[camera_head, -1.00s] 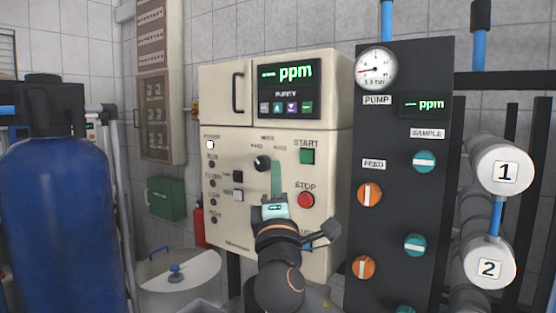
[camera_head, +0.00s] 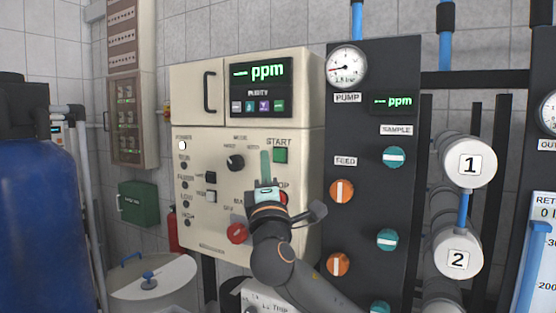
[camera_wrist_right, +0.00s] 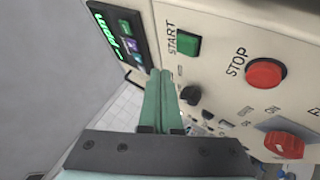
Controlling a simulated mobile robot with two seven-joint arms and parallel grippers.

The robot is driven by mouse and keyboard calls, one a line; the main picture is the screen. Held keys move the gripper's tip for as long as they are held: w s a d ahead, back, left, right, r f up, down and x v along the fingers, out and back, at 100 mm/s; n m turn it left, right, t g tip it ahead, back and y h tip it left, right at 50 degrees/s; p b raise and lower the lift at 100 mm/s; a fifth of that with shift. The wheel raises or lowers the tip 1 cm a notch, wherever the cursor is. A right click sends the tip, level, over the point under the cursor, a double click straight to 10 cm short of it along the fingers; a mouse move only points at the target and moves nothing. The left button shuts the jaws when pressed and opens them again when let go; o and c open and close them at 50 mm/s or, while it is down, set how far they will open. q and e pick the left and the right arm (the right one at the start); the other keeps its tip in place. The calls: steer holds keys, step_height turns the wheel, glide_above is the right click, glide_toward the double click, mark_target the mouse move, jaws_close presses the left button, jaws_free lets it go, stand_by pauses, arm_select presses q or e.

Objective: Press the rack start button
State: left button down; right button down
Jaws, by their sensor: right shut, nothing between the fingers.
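The green square START button (camera_head: 280,155) is on the right part of the cream control panel (camera_head: 210,225), below its START label. It also shows in the right wrist view (camera_wrist_right: 187,45). My right gripper (camera_head: 265,158) is in front of the panel, its green fingers pointing up, just left of and below the START button in the head view. In the wrist view its closed fingertips (camera_wrist_right: 160,72) lie beside the button's lower left with a visible gap in the picture. The fingers are together and empty. Whether they touch the panel cannot be told. My left gripper is out of view.
The red STOP button (camera_wrist_right: 264,74) sits near START and is partly hidden by my gripper in the head view. A black selector knob (camera_head: 235,162) and a red knob (camera_head: 237,233) stick out of the panel. A dark valve board (camera_head: 365,150) stands to the right.

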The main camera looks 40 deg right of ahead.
mark_target(275, 149)
steer(key=shift+w+d, duration=0.25)
steer(key=shift+d, duration=0.5)
steer(key=shift+w+d, duration=0.2)
steer(key=shift+d, duration=0.55)
stand_by(0.9)
steer(key=shift+w+d, duration=0.1)
steer(key=shift+d, duration=0.3)
steer(key=shift+w+d, duration=0.15)
steer(key=shift+d, duration=0.3)
stand_by(0.6)
steer(key=shift+a, duration=0.1)
steer(key=shift+s+a, duration=0.25)
steer(key=shift+a, duration=0.55)
steer(key=a, duration=0.2)
steer(key=s+a, duration=0.1)
steer(key=a, duration=0.1)
steer(key=shift+s+a+p, duration=0.2)
steer(key=shift+a+p, duration=0.2)
